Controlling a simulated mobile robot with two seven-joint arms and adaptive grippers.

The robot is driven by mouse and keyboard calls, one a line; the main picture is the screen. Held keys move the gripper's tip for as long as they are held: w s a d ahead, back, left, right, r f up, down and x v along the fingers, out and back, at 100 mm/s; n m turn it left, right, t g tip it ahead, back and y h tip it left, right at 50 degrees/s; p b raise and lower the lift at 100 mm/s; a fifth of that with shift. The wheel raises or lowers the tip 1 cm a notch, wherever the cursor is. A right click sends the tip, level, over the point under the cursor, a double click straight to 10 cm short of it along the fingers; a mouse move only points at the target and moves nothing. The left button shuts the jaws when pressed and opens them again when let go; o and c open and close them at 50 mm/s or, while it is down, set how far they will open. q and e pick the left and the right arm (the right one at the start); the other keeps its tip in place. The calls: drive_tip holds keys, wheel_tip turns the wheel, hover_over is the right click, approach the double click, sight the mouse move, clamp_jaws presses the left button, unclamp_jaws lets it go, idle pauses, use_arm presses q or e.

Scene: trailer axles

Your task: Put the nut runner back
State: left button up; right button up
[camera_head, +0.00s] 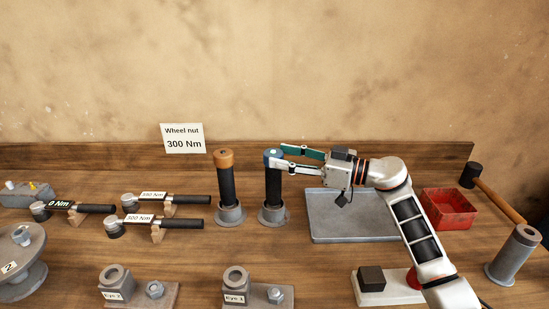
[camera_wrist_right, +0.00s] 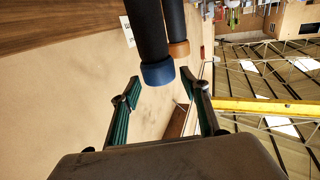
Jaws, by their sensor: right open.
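Two upright black-handled tools stand in grey round holders; I take them for nut runners. One has a blue top (camera_head: 273,186), the other an orange-brown top (camera_head: 225,181). My right gripper (camera_head: 281,159) is open at the blue-topped tool, its fingers level with the top. In the right wrist view the blue top (camera_wrist_right: 157,74) shows between the two open fingers (camera_wrist_right: 165,98), and the orange top (camera_wrist_right: 179,49) is behind it. Contact between fingers and tool cannot be told. My left gripper is not in view.
A grey tray (camera_head: 350,233) is empty. A red bin (camera_head: 448,208) and a hammer (camera_head: 490,190) are at the right. Labelled torque wrenches (camera_head: 185,200) lie on wooden rests at the left. Nut blocks (camera_head: 258,290) stand in front. A "Wheel nut 300 Nm" card (camera_head: 183,138) is behind.

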drive_tip(key=v, duration=0.9)
